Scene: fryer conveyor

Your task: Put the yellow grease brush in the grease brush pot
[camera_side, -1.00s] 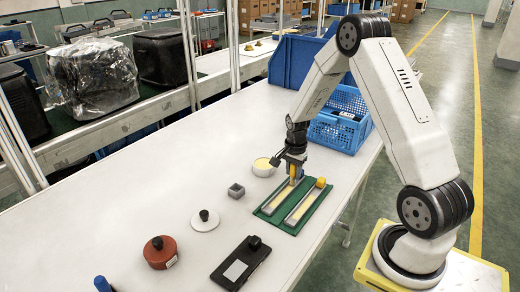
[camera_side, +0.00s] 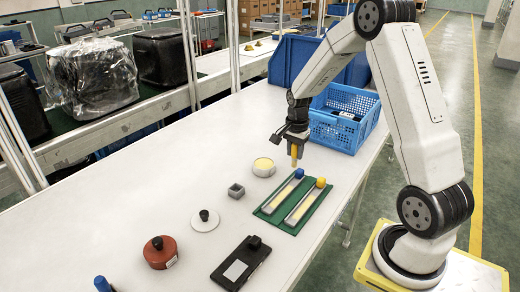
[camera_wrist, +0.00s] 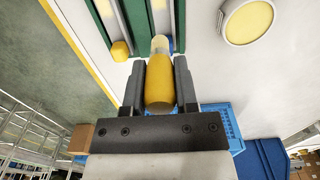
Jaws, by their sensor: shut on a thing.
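My gripper (camera_side: 294,146) is shut on the yellow grease brush (camera_side: 294,160) and holds it upright above the far end of the green mat. In the wrist view the brush (camera_wrist: 160,90) sits between the two dark fingers, its pale end pointing away from the palm. A round white-rimmed pot with pale yellow content (camera_side: 263,168) stands on the table to the left of the brush; it also shows at the top right of the wrist view (camera_wrist: 248,22). I cannot tell for certain which is the grease brush pot.
The green mat (camera_side: 276,220) bears two long pale strips with a blue knob (camera_side: 299,173) and a yellow knob (camera_side: 320,183). A blue crate (camera_side: 345,132) stands behind. A white disc (camera_side: 205,220), red-brown round tin (camera_side: 160,256) and black plate (camera_side: 240,266) lie nearer.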

